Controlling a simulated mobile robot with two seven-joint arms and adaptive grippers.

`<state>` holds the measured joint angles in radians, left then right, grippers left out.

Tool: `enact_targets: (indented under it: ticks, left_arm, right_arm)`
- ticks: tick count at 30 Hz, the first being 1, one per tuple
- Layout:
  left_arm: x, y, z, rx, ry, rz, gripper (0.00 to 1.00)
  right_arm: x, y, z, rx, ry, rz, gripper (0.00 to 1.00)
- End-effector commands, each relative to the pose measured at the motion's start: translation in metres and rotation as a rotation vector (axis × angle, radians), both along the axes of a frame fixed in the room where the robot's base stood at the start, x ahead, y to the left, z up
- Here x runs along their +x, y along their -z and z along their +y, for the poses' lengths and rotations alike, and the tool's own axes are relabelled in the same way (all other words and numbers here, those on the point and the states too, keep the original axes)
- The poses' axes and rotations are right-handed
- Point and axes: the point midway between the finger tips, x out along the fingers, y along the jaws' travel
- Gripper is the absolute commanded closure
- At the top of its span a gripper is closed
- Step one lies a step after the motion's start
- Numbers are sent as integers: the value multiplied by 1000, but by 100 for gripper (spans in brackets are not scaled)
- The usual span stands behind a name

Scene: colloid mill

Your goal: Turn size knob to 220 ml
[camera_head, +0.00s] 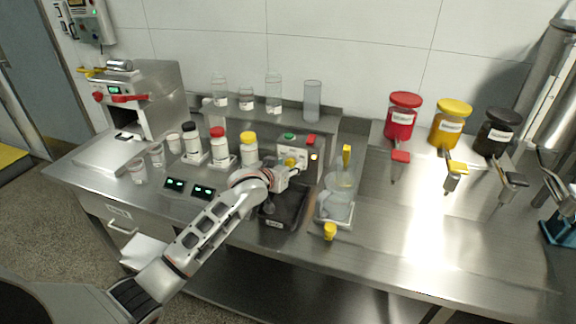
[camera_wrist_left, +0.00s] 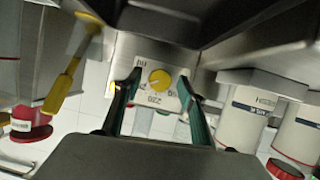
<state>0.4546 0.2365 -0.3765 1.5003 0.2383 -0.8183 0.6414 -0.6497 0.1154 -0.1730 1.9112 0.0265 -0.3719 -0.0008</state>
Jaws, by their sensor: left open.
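The size knob (camera_wrist_left: 159,79) is a round yellow dial on a pale panel (camera_wrist_left: 150,60) in the left wrist view. Dark markings surround it, and one reads like 220, upside down in this view. The knob's exact pointer direction is too small to tell. My left gripper (camera_wrist_left: 160,84) is open, with one finger on each side of the knob in the picture; I cannot tell whether they touch it. In the head view my left gripper (camera_head: 291,168) is in front of the panel of the small machine (camera_head: 292,152) and hides the knob. My right gripper is not in view.
A black tray (camera_head: 285,207) lies below the gripper. White bottles with black, red and yellow caps (camera_head: 248,150) stand on the left. The steel counter (camera_head: 400,240) is clear at the right front.

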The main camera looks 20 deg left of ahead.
Motion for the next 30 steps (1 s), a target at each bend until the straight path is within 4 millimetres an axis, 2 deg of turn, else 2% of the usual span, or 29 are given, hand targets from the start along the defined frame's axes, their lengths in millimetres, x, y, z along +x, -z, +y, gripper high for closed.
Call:
enact_targets:
  ticks: [9,10,14,23,30]
  left_arm:
    - [2,1,0,1,0,0,59]
    - [2,1,0,1,0,0,64]
    - [2,1,0,1,0,0,97]
    - [2,1,0,-14,1,0,97]
    - [2,1,1,-114,0,4,97]
  right_arm:
    - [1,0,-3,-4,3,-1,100]
    - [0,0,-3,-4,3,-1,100]
    - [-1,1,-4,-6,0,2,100]
    - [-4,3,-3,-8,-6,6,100]
    - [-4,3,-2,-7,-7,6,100]
